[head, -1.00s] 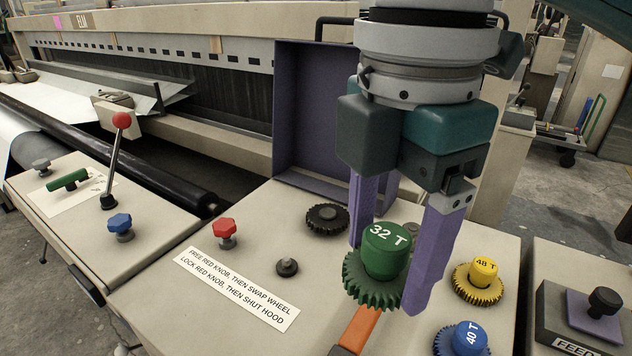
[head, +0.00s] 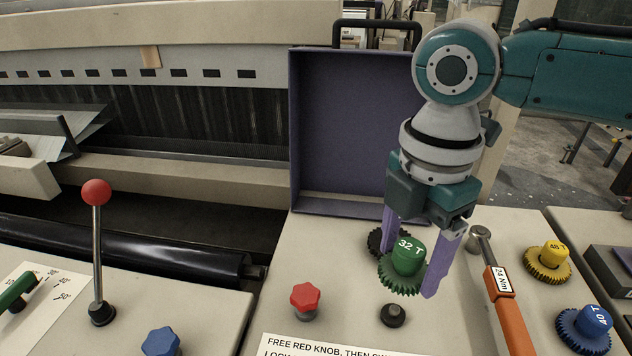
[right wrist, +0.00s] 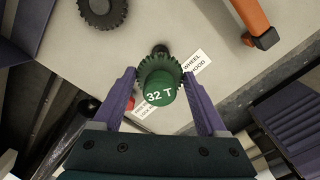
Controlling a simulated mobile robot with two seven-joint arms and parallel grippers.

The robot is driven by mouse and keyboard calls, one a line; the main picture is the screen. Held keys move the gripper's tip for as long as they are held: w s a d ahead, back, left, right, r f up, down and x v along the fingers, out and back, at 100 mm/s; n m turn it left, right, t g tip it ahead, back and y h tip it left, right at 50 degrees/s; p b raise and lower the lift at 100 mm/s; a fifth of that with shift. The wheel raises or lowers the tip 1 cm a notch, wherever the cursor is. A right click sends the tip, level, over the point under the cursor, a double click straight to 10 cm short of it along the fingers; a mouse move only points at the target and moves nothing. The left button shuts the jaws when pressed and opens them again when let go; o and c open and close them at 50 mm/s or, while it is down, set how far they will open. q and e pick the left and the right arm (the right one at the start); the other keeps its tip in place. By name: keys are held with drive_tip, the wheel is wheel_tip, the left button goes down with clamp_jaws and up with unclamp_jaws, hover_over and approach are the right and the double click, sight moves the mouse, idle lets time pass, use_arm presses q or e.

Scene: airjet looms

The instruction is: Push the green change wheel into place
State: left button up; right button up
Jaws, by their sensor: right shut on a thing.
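The green change wheel (head: 408,259), marked 32 T, is held upright between the two purple fingers of my right gripper (head: 411,268). The wheel is over the beige panel, in front of the dark gear (head: 375,243), which it and a finger partly hide. A gap under the wheel cannot be made out. In the right wrist view the wheel (right wrist: 160,88) sits between the fingertips (right wrist: 158,76), with a small black knob just beyond it. The seat under the wheel is hidden. My left gripper is not in view.
A red knob (head: 305,299) and a black knob (head: 393,315) stand in front of the wheel. A torque wrench (head: 506,305) lies to the right, then a yellow wheel (head: 547,262) and a blue wheel (head: 585,330). The purple hood (head: 345,130) stands open behind.

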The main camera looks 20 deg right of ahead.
drive_tip(key=shift+d, duration=0.15)
drive_tip(key=shift+r, duration=0.1)
drive_tip(key=shift+s+p, duration=0.1)
drive_tip(key=shift+p, duration=0.4)
drive_tip(key=b, duration=0.4)
hover_over(397, 306)
wheel_tip(397, 306, down, 5)
drive_tip(key=shift+f, duration=0.5)
drive_tip(key=shift+f, duration=0.15)
drive_tip(key=shift+f+b, duration=0.85)
drive_tip(key=shift+f, duration=0.2)
drive_tip(key=o, duration=1.4)
drive_tip(key=shift+o, duration=0.2)
